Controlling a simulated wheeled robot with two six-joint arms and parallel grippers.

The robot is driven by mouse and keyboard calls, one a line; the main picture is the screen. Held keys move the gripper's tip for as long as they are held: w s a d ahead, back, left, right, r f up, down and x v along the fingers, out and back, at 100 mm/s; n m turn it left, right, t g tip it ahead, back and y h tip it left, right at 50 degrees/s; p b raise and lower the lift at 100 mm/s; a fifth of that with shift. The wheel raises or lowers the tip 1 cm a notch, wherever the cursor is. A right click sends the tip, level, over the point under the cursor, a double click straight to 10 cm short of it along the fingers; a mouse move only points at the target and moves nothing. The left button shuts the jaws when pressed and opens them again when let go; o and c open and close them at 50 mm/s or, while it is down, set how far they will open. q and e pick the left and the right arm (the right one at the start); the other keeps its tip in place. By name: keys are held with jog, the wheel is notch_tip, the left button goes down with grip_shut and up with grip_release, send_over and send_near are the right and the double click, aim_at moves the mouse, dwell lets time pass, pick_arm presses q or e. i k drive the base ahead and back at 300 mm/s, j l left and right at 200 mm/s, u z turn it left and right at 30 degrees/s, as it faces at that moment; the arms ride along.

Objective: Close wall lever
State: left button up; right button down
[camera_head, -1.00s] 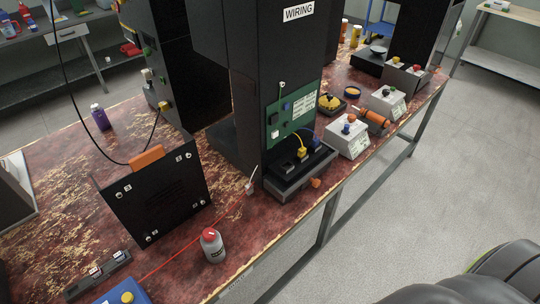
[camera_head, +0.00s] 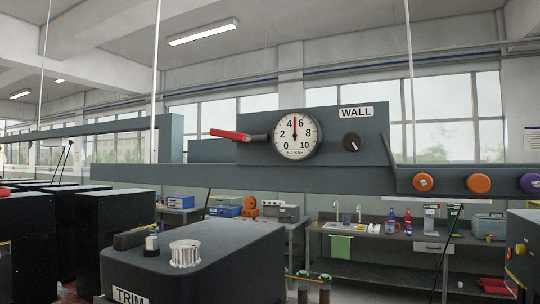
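In the head view a grey panel labelled WALL (camera_head: 356,112) sits on a long grey overhead beam (camera_head: 300,177). A lever with a red handle (camera_head: 230,135) sticks out to the left from beside the gauge, lying nearly level. The round white gauge (camera_head: 296,136) has a red needle pointing almost straight up, between 4 and 6. A black knob (camera_head: 352,142) is to the right of the gauge. Neither of my grippers is in view.
Below the beam is a dark machine labelled TRIM (camera_head: 130,297) with a white ribbed cylinder (camera_head: 185,253) on top. Orange knobs (camera_head: 423,182) and a purple knob (camera_head: 529,183) line the beam's right part. Behind are a sink bench (camera_head: 390,237) and windows.

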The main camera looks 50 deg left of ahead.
aim_at(231, 135)
jog(key=u, duration=1.7)
